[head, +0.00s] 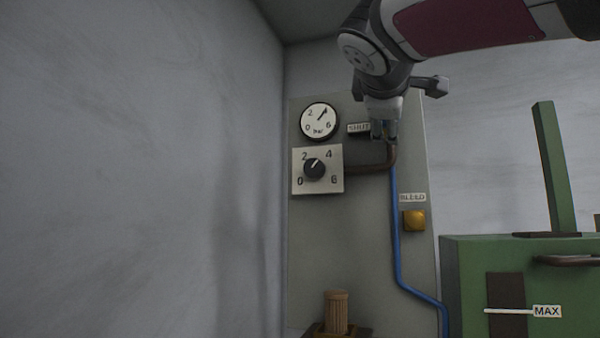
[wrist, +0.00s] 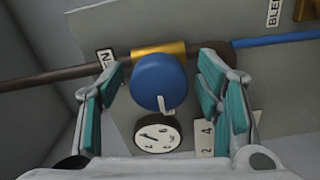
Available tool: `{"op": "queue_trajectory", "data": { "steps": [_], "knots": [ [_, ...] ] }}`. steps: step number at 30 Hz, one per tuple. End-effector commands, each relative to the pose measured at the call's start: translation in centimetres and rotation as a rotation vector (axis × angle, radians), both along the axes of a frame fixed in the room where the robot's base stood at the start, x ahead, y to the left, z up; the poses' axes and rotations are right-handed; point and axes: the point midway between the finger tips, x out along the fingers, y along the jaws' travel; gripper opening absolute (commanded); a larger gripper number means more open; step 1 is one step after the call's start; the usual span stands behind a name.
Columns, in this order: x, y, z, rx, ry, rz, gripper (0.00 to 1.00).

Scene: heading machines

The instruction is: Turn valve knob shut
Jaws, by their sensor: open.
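The valve knob (wrist: 158,78) is a round blue disc with a white pointer mark in the wrist view. It sits on a brass-coloured body (wrist: 170,49) in the pipe line, and its mark points toward the picture's bottom. My gripper (wrist: 162,72) is open, with one teal-padded finger on each side of the knob and narrow gaps showing. In the head view my gripper (head: 384,136) points down in front of the panel and hides the knob. A SHUT label (head: 358,128) shows just left of it. A partly covered label ending in EN (wrist: 105,58) shows in the wrist view.
A pressure gauge (head: 319,120) and a black dial knob (head: 314,168) are on the grey panel (head: 340,250), left of my gripper. A green machine (head: 465,280) stands right.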

Motion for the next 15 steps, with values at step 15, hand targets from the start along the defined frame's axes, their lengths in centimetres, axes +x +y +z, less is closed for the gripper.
{"op": "queue_trajectory", "data": {
  "steps": [15],
  "knots": [
    [-8.2,3.4,0.1,-0.001,-0.002,0.002,0.59]
  ]
}}
